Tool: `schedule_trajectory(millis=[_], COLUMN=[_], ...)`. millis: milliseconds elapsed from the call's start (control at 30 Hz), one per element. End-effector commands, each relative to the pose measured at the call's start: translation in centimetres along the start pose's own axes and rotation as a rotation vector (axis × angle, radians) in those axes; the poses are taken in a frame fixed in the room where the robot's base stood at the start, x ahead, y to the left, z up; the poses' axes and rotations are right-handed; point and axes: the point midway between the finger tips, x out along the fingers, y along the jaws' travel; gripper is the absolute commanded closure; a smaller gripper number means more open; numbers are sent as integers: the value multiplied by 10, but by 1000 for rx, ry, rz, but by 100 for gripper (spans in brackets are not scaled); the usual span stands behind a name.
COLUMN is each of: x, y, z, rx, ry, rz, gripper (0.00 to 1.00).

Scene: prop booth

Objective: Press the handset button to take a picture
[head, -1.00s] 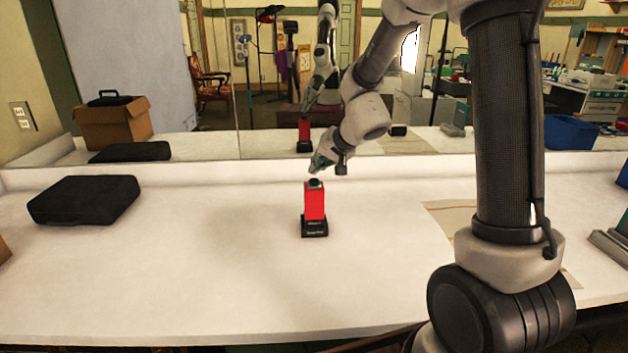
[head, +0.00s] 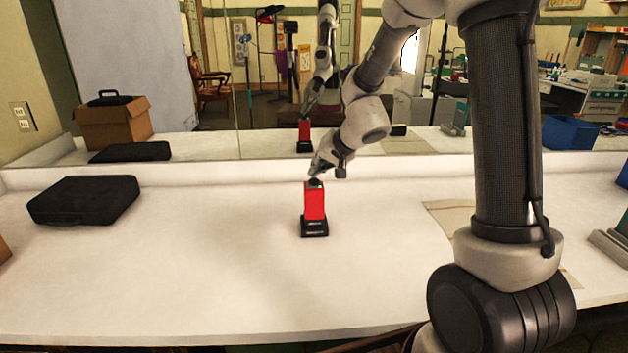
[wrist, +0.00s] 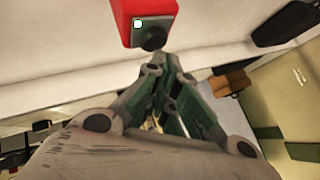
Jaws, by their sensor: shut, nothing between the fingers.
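The red handset (head: 314,200) stands upright in a black base (head: 314,229) on the white counter. Its black button (head: 315,183) is on top; in the wrist view the button (wrist: 152,38) sits on a grey top face beside a small lit white-green square (wrist: 138,23). My gripper (head: 314,173) is shut and empty, its tips just above the button in the head view. In the wrist view my gripper (wrist: 165,60) points toward the button, with its tips close to it. I cannot tell whether they touch.
A black case (head: 84,200) lies on the counter at left. A tan sheet (head: 447,218) lies at right, partly behind my arm. A mirror (head: 270,140) along the back reflects the room, handset and arm. The counter around the handset is clear.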

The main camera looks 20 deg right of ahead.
Motion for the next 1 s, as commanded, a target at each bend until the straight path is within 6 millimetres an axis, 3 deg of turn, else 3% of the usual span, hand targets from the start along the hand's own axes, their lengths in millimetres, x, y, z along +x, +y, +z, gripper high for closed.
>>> schedule_trajectory(millis=[1000], x=[6], y=[5], z=[4], rx=[1], ry=[0], rz=[1], gripper=[100])
